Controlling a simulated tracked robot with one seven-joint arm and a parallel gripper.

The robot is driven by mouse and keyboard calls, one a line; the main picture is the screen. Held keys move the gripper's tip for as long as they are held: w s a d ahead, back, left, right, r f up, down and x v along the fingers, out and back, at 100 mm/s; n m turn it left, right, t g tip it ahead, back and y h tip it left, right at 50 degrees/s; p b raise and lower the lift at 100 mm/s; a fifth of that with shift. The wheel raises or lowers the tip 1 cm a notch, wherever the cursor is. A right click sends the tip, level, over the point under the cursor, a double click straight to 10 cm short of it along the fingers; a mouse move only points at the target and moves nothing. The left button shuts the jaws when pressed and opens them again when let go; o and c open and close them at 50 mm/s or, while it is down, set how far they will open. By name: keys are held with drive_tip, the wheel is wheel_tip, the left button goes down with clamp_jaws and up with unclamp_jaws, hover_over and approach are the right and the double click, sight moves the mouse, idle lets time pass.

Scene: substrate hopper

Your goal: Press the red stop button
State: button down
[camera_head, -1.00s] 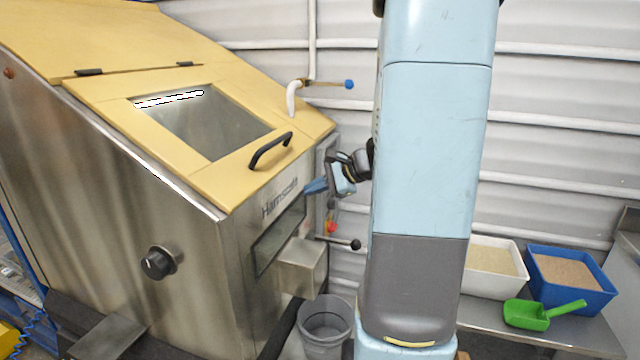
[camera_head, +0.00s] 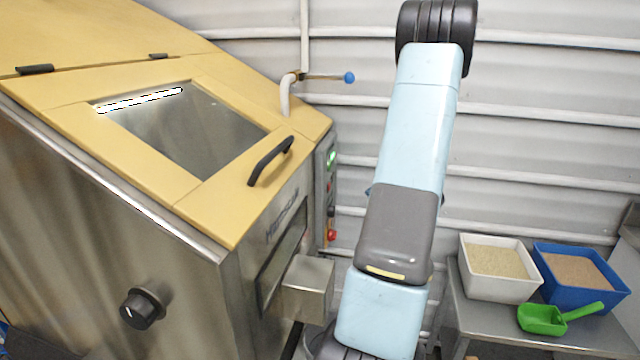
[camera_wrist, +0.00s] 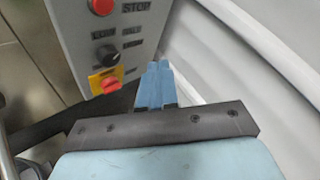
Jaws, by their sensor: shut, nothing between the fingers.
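The red stop button (camera_wrist: 102,6) is at the top edge of the wrist view, partly cut off, beside a label reading STOP. In the head view it is a small red spot (camera_head: 328,187) on the grey control panel (camera_head: 320,215) at the hopper's right end. My gripper (camera_wrist: 158,68) is shut and empty, its blue fingers pointing up the picture. It is right of the panel and apart from the button in the wrist view. In the head view my arm hides most of the gripper.
Below the button are a black knob (camera_wrist: 106,54) and a red switch on a yellow plate (camera_wrist: 108,84). The steel hopper (camera_head: 200,290) has a black handle (camera_head: 270,160) and a steel outlet box (camera_head: 306,288). A corrugated wall (camera_head: 540,150) stands close behind.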

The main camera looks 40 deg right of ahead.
sight(330, 187)
drive_tip(key=shift+w+a, duration=0.3)
drive_tip(key=shift+w, duration=0.35)
drive_tip(key=w+a, duration=0.5)
drive_tip(key=w, duration=0.1)
drive_tip(key=shift+w+a, duration=0.2)
drive_tip(key=shift+a, duration=0.15)
drive_tip(key=shift+w+a, duration=0.1)
drive_tip(key=shift+w, duration=0.05)
idle(1.8)
drive_tip(key=shift+w+a, duration=0.2)
drive_tip(key=shift+w+a+r, duration=0.1)
drive_tip(key=shift+w+a, duration=0.15)
drive_tip(key=shift+w, duration=0.05)
idle(1.0)
idle(0.4)
drive_tip(key=shift+s+d, duration=0.55)
drive_tip(key=shift+s, duration=0.1)
